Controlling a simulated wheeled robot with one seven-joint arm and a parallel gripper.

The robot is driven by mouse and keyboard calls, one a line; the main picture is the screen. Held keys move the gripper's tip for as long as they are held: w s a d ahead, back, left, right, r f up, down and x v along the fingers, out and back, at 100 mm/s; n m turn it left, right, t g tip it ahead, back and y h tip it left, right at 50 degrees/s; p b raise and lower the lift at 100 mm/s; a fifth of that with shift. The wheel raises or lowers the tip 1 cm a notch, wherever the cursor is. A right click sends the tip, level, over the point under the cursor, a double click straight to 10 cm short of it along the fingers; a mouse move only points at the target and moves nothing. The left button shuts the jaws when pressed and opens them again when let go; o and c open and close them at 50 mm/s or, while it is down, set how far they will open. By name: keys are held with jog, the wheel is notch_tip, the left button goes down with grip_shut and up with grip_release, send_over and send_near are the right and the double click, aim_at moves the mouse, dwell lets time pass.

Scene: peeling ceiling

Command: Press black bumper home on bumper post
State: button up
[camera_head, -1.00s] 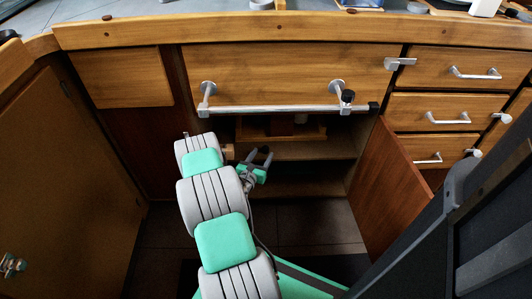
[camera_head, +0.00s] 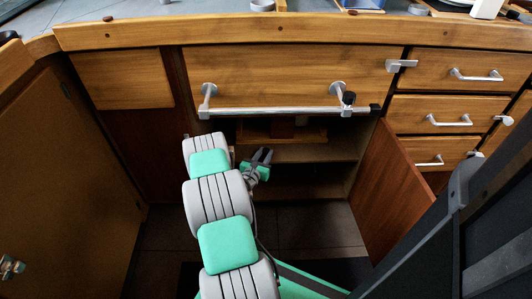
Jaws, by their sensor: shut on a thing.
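My gripper (camera_head: 262,154) is in front of the open cabinet under the wide drawer, at the end of my grey and green arm. Its dark fingers are close together, shut on a small dark thing that seems to be the black bumper. Its shape is too small and dark to make out. The bumper post cannot be told for sure. A black knob (camera_head: 348,98) stands on the metal rail (camera_head: 275,111) near its right end, well to the upper right of my gripper and apart from it.
The wide drawer front (camera_head: 290,75) carries the rail on two round mounts. A brown cabinet door (camera_head: 392,185) hangs open on the right. Drawers with handles (camera_head: 448,121) are farther right. A wooden door (camera_head: 60,180) is on the left. Floor shows below the cabinet.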

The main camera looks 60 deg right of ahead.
grip_shut()
jog(key=shift+r, duration=0.1)
jog(key=shift+r+p, duration=2.25)
jog(key=shift+r, duration=0.65)
notch_tip(320, 180, up, 5)
jog(key=p, duration=0.4)
